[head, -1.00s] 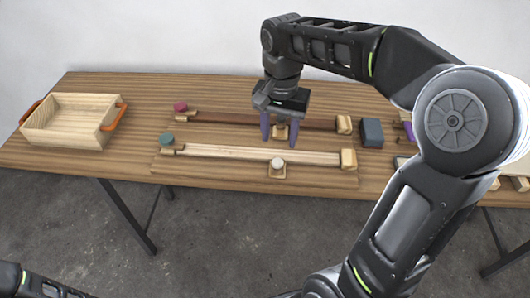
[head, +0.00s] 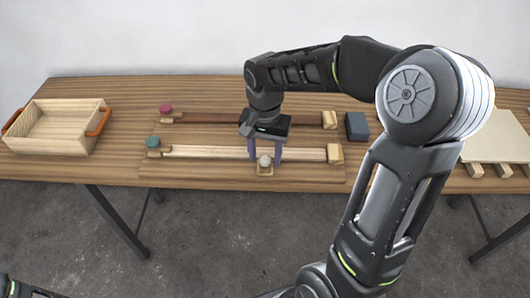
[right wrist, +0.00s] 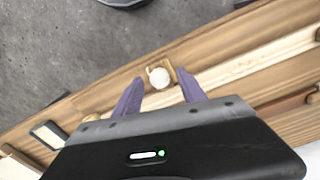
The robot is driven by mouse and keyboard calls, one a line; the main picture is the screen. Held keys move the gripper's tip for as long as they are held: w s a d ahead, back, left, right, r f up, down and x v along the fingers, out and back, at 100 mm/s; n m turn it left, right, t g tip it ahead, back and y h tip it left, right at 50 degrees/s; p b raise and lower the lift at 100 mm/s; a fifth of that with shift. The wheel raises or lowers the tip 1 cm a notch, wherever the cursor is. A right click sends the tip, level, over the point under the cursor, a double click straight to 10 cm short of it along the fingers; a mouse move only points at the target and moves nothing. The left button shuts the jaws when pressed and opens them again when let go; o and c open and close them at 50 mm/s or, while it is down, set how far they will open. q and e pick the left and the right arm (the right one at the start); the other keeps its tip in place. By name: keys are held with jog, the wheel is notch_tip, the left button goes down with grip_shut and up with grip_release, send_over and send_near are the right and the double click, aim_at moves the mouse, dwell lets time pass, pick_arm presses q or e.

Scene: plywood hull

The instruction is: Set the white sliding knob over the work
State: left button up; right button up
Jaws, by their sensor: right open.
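The white knob (head: 265,161) sits on a small wooden slider block (head: 265,171) at the front edge of a pale wooden rail (head: 205,152). It also shows in the right wrist view (right wrist: 159,77). My right gripper (head: 265,154) is open and points down at the knob, one finger to each side of it in the picture. In the right wrist view the knob appears between the two purple fingertips. I cannot tell how far above it they are. The thing called the work cannot be singled out for certain. My left gripper is out of view.
A teal knob (head: 152,142) is at the pale rail's left end. Behind lies a dark rail (head: 210,117) with a crimson knob (head: 165,109). A wooden tray (head: 57,127) with orange handles stands left. A dark blue block (head: 356,126) stands right of the rails.

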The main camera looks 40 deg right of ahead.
jog(key=shift+c, duration=0.5)
grip_shut()
dwell(0.9)
